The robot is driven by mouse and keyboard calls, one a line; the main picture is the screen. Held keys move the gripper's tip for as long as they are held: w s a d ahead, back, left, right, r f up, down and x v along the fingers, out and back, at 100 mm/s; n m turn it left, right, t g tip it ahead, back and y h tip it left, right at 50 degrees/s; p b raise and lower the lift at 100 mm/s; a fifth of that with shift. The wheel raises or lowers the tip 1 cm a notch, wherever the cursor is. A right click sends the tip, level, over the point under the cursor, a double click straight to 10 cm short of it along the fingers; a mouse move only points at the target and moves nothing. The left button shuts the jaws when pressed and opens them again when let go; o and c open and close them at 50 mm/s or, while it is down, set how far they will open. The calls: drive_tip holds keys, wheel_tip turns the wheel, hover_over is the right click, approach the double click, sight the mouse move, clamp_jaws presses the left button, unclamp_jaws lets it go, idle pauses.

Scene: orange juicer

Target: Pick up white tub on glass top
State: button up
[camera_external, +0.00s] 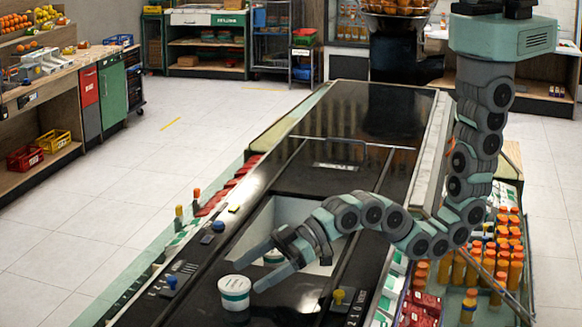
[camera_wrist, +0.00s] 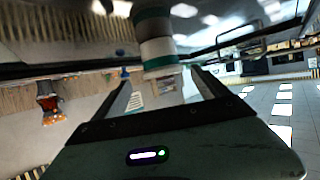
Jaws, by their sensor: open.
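A white tub (camera_external: 235,294) with a green band stands upright on the black glass top (camera_external: 285,301) near its front edge. My gripper (camera_external: 243,279) is open, reaching in from the right with one finger on the far side of the tub and one on the near side. In the wrist view a white tub with dark green bands (camera_wrist: 158,50) shows between and just beyond the two open fingers (camera_wrist: 161,75). I cannot tell whether either finger touches it. A second tub (camera_external: 273,257) is partly hidden behind my gripper.
An open white-walled recess (camera_external: 262,222) lies in the counter just behind my gripper. Small knobs (camera_external: 218,226) stand along the counter's left side. Bottles of orange juice (camera_external: 490,262) stand on the right.

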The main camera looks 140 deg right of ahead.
sight(239, 282)
drive_tip(key=shift+r+p+x, duration=0.15)
drive_tip(key=shift+p+x, duration=0.45)
drive_tip(key=shift+x, duration=0.5)
drive_tip(key=shift+r+p+x, duration=0.1)
drive_tip(key=shift+p+x, duration=0.45)
drive_tip(key=shift+x, duration=0.55)
drive_tip(key=shift+w+f, duration=0.25)
drive_tip(key=shift+w, duration=0.35)
drive_tip(key=shift+c, duration=0.5)
drive_tip(key=c, duration=1.3)
